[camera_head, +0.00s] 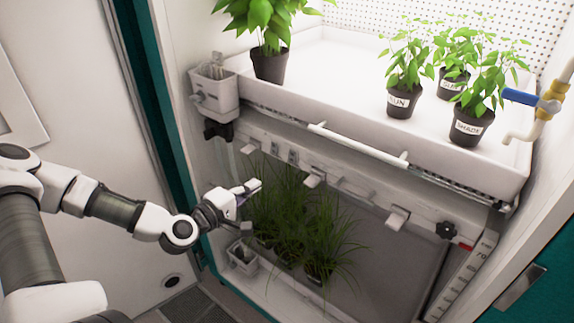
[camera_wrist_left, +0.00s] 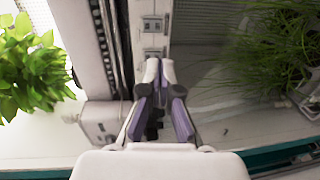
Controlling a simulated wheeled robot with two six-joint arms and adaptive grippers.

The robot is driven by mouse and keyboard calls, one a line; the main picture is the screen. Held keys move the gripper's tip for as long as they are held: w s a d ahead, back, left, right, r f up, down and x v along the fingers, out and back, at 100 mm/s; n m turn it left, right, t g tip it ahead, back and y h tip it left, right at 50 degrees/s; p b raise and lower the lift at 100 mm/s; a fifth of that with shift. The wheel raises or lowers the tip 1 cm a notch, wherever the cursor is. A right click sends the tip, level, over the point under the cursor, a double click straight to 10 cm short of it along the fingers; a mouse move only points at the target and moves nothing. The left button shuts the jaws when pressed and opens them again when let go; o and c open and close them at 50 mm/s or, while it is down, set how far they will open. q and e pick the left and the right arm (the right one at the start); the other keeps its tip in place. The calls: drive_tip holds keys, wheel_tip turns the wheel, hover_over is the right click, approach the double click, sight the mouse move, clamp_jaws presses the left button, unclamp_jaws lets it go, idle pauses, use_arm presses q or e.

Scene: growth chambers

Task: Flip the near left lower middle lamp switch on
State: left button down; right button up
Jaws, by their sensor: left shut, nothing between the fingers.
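A white rail (camera_head: 345,180) runs under the upper tray and carries a row of small grey switch plates. Two of these plates, a middle one (camera_head: 275,149) and one to its right (camera_head: 292,157), show in the head view. The left wrist view shows one switch plate (camera_wrist_left: 151,24) and another (camera_wrist_left: 152,52) just beyond the fingertips. My left gripper (camera_head: 254,186) is shut and empty, in front of the rail's left end, and it also shows in the left wrist view (camera_wrist_left: 160,70).
The upper white tray (camera_head: 310,95) holds several potted plants. Grass-like plants (camera_head: 300,225) stand on the lower level, right of my left gripper. White clips, one at centre (camera_head: 314,177) and one farther right (camera_head: 397,218), stick out from the rail. A white box (camera_head: 214,90) hangs at the left corner.

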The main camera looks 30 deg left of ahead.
use_arm(q)
drive_tip(key=b, duration=0.4)
approach(291, 161)
drive_tip(key=w, duration=0.4)
drive_tip(key=w+f, duration=0.1)
drive_tip(key=w, duration=0.2)
drive_tip(key=shift+w+d+p, duration=0.1)
drive_tip(key=shift+d+p, duration=0.2)
drive_tip(key=shift+p, duration=0.05)
drive_tip(key=shift+r, duration=0.1)
